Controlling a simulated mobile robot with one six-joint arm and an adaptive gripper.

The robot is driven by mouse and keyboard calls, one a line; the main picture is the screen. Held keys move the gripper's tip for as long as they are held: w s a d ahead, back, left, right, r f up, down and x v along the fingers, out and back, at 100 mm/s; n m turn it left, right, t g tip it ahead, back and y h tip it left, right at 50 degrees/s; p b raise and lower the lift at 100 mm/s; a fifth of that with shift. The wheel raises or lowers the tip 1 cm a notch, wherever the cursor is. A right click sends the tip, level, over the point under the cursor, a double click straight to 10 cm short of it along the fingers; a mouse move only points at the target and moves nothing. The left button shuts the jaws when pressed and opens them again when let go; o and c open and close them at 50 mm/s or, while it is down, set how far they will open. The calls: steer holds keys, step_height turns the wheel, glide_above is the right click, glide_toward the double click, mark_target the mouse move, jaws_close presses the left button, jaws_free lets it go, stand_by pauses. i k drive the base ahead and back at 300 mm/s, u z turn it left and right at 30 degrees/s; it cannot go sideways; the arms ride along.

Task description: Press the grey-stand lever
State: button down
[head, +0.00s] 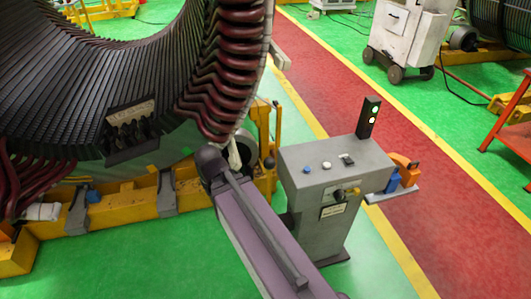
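The grey stand (321,222) is a box-shaped control post with a sloped top, right of centre in the head view. Its top carries a blue button (306,170), a pale button (326,165) and a small black-and-white control (347,159). A long purple-grey beam with a dark rounded end, seemingly my arm, crosses in front of the stand's left side. I cannot make out my gripper or its fingers.
A signal post (368,117) with lit lamps rises behind the stand. Blue and orange items (400,176) sit to its right. The large stator (95,95) on a yellow frame (150,203) fills the left. Green floor (150,262) is open in front; a red walkway (440,215) runs behind.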

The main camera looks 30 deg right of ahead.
mark_target(269, 164)
steer(key=u, duration=0.15)
steer(key=k, duration=0.9)
steer(key=z, duration=0.6)
steer(key=i, duration=0.5)
